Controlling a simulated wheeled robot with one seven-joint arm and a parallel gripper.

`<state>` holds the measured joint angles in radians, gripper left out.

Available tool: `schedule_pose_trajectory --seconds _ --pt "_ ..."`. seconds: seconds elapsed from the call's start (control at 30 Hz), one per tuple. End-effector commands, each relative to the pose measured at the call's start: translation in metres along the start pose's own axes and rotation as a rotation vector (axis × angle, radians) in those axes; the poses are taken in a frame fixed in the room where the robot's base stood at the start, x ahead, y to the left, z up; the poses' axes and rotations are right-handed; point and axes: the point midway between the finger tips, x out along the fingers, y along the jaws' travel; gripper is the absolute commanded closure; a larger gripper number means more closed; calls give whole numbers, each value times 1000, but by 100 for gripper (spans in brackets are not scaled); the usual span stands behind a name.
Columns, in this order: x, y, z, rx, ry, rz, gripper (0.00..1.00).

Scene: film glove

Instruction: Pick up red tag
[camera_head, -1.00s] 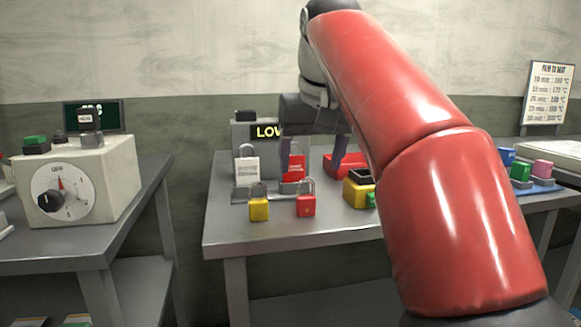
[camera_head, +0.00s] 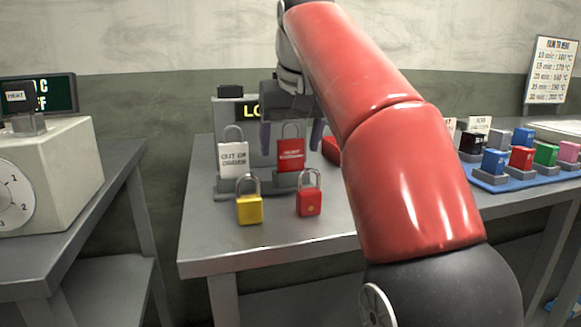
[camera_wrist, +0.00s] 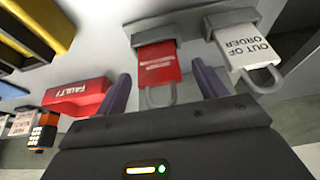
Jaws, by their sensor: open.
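The red tag (camera_head: 290,156) has a grey shackle on top and white print, and stands in a grey holder on the middle table. It also shows in the wrist view (camera_wrist: 158,64). My gripper (camera_head: 291,136) is open, with its purple fingers either side of the tag in the head view. In the wrist view my gripper (camera_wrist: 163,88) has the tag's shackle between its spread fingers. I cannot tell whether either finger touches it. A white "OUT OF ORDER" tag (camera_head: 233,159) stands in a holder to the left.
A yellow padlock (camera_head: 249,210) and a red padlock (camera_head: 310,203) stand in front of the tags. A red "FAULTY" tray (camera_wrist: 78,96) is beside my gripper. A lit display box (camera_head: 226,113) is behind. Coloured blocks sit on a blue tray (camera_head: 546,180) at right.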

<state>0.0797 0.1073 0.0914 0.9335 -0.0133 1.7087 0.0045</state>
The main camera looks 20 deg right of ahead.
Motion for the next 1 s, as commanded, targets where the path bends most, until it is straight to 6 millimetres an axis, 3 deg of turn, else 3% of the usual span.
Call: schedule_pose_trajectory --seconds 0.13,0.43,0.8,1.0 --pt "21 0 1 0 -1 0 29" --pt "23 0 0 1 1 0 29" --pt "23 0 0 1 0 0 77" --pt "23 0 0 1 1 0 77"
